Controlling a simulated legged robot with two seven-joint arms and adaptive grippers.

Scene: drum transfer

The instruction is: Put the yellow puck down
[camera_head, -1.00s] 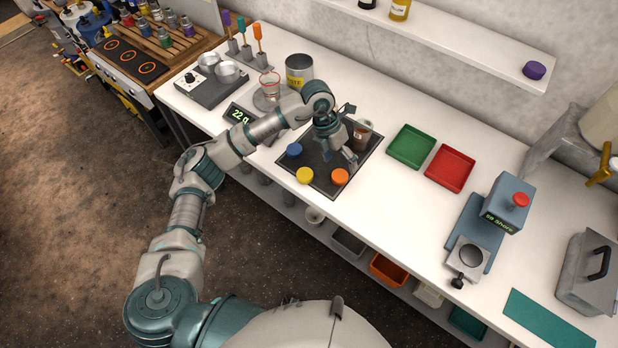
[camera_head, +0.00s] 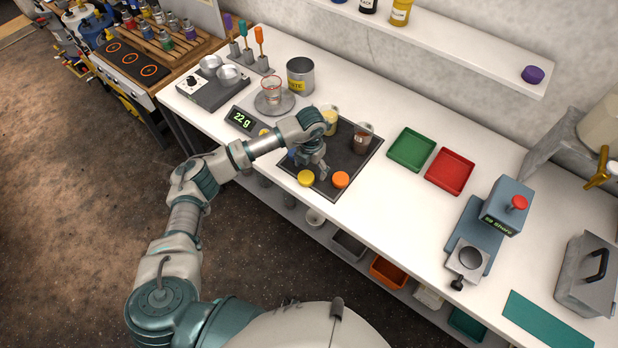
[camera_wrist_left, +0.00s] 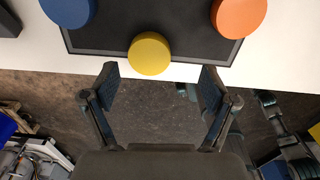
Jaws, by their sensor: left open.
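The yellow puck (camera_head: 306,178) lies on the dark mat (camera_head: 326,189) near its front edge. In the left wrist view the yellow puck (camera_wrist_left: 150,54) sits at the mat's edge, beyond and between the open fingers. My left gripper (camera_head: 318,174) is open and empty, just above and behind the yellow puck in the head view. It also shows in the left wrist view (camera_wrist_left: 157,78), with its fingers spread apart. An orange puck (camera_head: 340,180) lies right of the yellow one. A blue puck (camera_wrist_left: 68,10) is on the other side, mostly hidden by my gripper in the head view. My right gripper is not in view.
Two beakers, one with pale contents (camera_head: 329,118) and one with brown contents (camera_head: 362,138), stand at the mat's back. A green tray (camera_head: 411,149) and a red tray (camera_head: 450,170) lie to the right. White table is clear between.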

